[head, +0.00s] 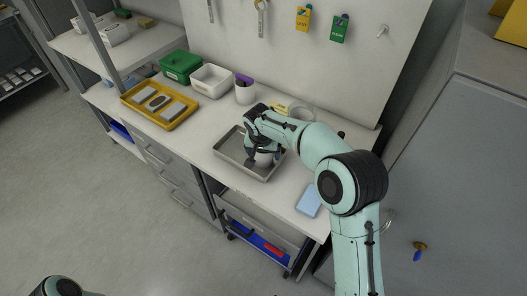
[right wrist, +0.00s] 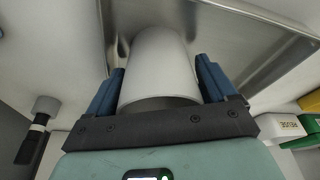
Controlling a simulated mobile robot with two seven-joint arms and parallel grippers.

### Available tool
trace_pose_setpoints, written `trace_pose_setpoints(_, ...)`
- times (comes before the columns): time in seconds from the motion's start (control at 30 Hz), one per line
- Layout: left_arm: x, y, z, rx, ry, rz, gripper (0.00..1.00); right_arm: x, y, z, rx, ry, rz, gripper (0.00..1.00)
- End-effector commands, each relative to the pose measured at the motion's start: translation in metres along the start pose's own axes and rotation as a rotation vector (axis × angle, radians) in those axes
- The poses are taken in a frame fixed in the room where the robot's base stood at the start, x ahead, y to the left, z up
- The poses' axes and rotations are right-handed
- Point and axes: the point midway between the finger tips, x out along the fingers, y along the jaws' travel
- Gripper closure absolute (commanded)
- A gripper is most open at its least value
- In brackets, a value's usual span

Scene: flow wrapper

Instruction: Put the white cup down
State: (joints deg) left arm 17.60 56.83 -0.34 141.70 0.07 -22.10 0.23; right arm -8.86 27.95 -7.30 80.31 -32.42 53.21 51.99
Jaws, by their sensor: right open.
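The white cup (head: 264,159) is at the right part of the shallow metal tray (head: 226,153) on the worktop. In the right wrist view the cup (right wrist: 160,70) lies between my two blue fingers, with the tray (right wrist: 245,50) behind it. My right gripper (head: 262,151) is around the cup with its jaws open, one finger on each side (right wrist: 160,85). The gripper partly hides the cup in the head view, and I cannot see clearly whether its base touches the tray floor. My left gripper is not in view.
A yellow tray (head: 128,99) with grey pieces, a green box (head: 181,66), a white bin (head: 211,80) and a white container with a purple item (head: 244,94) stand behind and left. A blue block (head: 309,201) lies at right. Bare worktop (head: 196,128) separates the trays.

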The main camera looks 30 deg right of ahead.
Motion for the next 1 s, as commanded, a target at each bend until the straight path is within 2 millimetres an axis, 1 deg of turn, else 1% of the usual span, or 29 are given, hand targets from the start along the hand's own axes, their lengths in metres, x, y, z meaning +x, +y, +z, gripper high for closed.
trace_pose_setpoints(0.17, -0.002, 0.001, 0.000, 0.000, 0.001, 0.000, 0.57, -0.025, -0.001, -0.002, 0.000, 0.004, -0.004, 0.15)
trace_pose_setpoints(0.4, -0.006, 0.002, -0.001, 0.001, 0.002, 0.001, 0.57, -0.078, -0.001, -0.002, 0.000, 0.004, -0.005, 0.15)
trace_pose_setpoints(0.5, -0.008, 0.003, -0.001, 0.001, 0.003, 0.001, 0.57, -0.096, 0.000, -0.001, 0.000, 0.002, -0.003, 0.15)
trace_pose_setpoints(0.6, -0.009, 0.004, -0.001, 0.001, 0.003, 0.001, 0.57, -0.110, -0.001, -0.001, 0.000, 0.002, -0.002, 0.15)
trace_pose_setpoints(0.7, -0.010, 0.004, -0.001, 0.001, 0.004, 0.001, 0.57, -0.118, 0.000, -0.001, 0.001, 0.001, -0.001, 0.15)
trace_pose_setpoints(0.8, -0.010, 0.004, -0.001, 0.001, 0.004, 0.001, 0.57, -0.122, 0.000, -0.001, 0.000, 0.001, -0.001, 0.15)
trace_pose_setpoints(1.0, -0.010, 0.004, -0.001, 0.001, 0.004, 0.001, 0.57, -0.122, 0.000, -0.001, 0.000, 0.000, 0.000, 0.15)
